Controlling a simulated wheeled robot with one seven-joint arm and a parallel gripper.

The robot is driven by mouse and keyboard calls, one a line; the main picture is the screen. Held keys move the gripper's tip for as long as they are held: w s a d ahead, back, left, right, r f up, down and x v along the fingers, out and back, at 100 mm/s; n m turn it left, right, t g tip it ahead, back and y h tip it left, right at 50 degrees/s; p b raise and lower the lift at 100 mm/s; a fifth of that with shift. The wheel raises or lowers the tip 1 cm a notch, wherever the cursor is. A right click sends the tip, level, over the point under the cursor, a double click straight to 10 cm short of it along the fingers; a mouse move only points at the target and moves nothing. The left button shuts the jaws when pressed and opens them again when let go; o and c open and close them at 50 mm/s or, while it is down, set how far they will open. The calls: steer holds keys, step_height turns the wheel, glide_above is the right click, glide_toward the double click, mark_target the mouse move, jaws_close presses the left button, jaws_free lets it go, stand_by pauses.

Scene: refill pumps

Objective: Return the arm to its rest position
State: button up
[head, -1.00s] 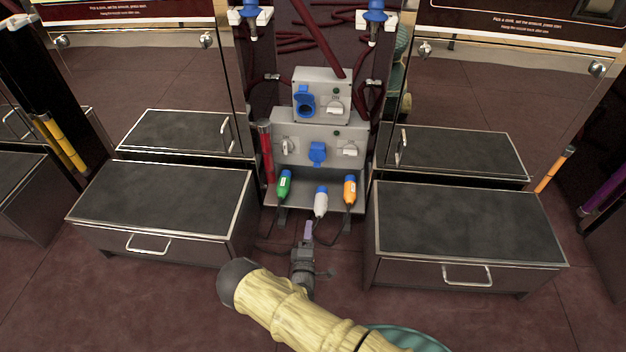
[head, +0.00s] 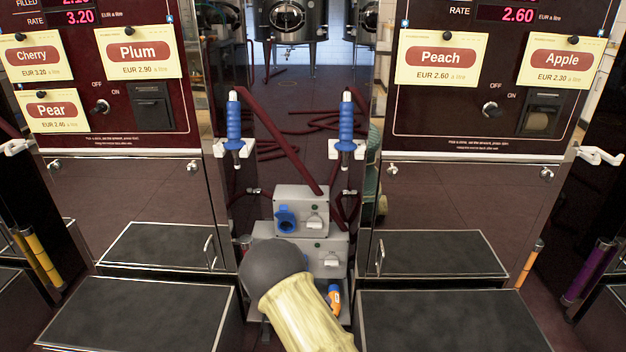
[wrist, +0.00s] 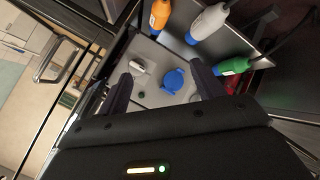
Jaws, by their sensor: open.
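My gripper (wrist: 158,90) shows in the wrist view with its two dark fingers spread apart and nothing between them. Beyond the fingers is a grey socket box with a blue round socket cover (wrist: 173,80). An orange plug (wrist: 160,14), a white plug (wrist: 207,22) and a green plug (wrist: 232,66) lie on the shelf of that box, apart from the fingers. In the head view my pale arm rises from the bottom centre and hides much of the lower socket box and the green and white plugs. The orange plug (head: 334,298) shows beside my arm. The gripper itself is hidden there.
Grey-topped cabinets stand left (head: 140,315) and right (head: 450,320) of the socket box (head: 301,209). Two blue nozzles (head: 234,122) (head: 347,124) hang on the posts. Dark red hoses lie on the floor behind. Pump panels stand on both sides.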

steer(key=s+d+r+m+g+y+p, duration=0.15)
steer(key=s+d+r, duration=0.25)
steer(key=r, duration=0.6)
steer(key=s+d+r+m+g+y+p, duration=0.1)
steer(key=s+d+r+m+g+p, duration=0.3)
steer(key=r, duration=0.5)
steer(key=s+d+r+m+g+p, duration=0.1)
steer(key=s+d+r+p, duration=0.15)
steer(key=s+r, duration=0.55)
steer(key=s+d+r+m+g+p, duration=0.1)
steer(key=s+d+r, duration=0.4)
steer(key=s, duration=0.4)
steer(key=w+p+v, duration=0.2)
steer(key=p+v, duration=1)
steer(key=w+r+p+v, duration=0.1)
steer(key=w+p+v, duration=0.2)
steer(key=p+v, duration=0.9)
steer(key=w+a+p+v, duration=0.1)
steer(key=w+p+v, duration=0.2)
steer(key=p+v, duration=1)
steer(key=shift+r, duration=0.45)
steer(key=shift+c, duration=0.5)
